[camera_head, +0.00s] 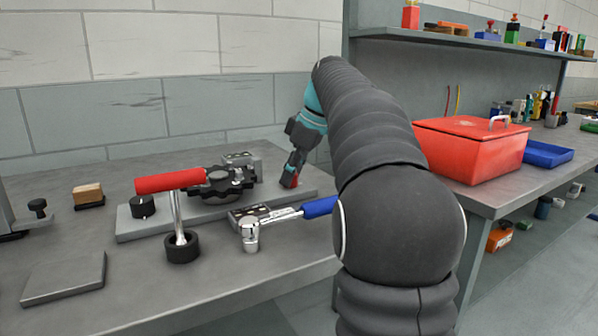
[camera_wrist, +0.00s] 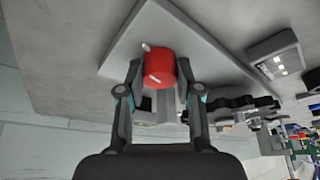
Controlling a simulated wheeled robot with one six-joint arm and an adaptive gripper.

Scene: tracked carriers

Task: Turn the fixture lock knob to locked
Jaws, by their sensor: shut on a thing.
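The red lock knob (camera_wrist: 160,65) is round, with a white line on its face and a small white mark on the plate just beside its edge. It stands on the grey fixture plate (camera_wrist: 135,42). My gripper (camera_wrist: 162,72) has one finger on each side of the knob and is shut on it. In the head view, my gripper (camera_head: 290,178) points down at the right end of the fixture plate (camera_head: 128,228), and only a sliver of the red knob (camera_head: 296,182) shows. I cannot tell from the line whether the knob is at locked.
A dark toothed carrier (camera_head: 222,184) sits on the plate, left of my gripper. A red-handled tool (camera_head: 170,181) and a blue-handled ratchet (camera_head: 320,207) are close in front. A red toolbox (camera_head: 470,150) stands to the right. The bench's front left holds a grey pad (camera_head: 65,277).

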